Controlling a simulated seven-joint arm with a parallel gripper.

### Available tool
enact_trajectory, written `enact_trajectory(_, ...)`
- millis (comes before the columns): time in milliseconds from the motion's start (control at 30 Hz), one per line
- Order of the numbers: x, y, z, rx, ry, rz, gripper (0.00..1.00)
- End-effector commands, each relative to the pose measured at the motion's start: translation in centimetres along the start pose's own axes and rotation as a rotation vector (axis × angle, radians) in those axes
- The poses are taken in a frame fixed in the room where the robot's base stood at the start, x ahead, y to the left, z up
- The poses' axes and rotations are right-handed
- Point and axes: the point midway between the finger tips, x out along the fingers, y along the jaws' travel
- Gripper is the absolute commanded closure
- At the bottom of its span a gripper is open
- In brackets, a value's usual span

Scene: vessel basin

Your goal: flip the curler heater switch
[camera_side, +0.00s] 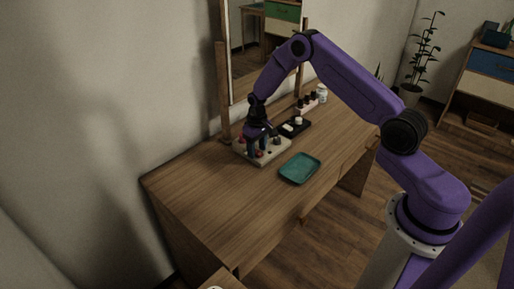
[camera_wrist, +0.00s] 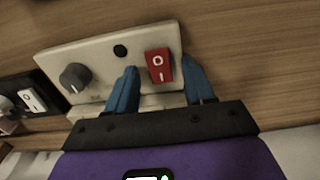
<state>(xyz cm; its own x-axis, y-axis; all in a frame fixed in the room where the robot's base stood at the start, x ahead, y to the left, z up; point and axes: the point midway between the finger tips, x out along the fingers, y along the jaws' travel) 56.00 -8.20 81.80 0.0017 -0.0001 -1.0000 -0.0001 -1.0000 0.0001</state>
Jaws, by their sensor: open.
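A red rocker switch (camera_wrist: 159,66) marked O and I sits on a cream panel (camera_wrist: 95,50) in the wrist view. The panel also carries a grey knob (camera_wrist: 74,78) and a small black round part (camera_wrist: 120,51). My gripper (camera_wrist: 161,72) has its two blue fingers apart, one on each side of the red switch; I cannot tell whether they touch it. In the side view my gripper (camera_side: 258,144) points down over the cream panel (camera_side: 270,156) and hides part of it. No label showing which switch is the curler heater's can be read.
A black panel (camera_wrist: 24,89) with a white rocker switch (camera_wrist: 32,100) lies beside the cream panel. A teal tray (camera_side: 300,168) is in front on the wooden table (camera_side: 205,196). Small bottles (camera_side: 307,101) and a mirror (camera_side: 262,40) stand at the back. The table's left part is clear.

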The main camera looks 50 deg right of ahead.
Motion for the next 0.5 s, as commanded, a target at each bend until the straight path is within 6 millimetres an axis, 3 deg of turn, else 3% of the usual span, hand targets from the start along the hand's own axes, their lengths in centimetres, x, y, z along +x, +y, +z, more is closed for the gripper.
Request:
enact_trajectory(133, -0.02, 0.00, -0.01, 0.000, 0.000, 0.000, 0.50)
enact_trajectory(300, -0.03, 0.00, 0.00, 0.000, 0.000, 0.000, 1.00)
enact_trajectory(500, -0.02, 0.00, 0.07, 0.000, 0.013, 0.000, 1.00)
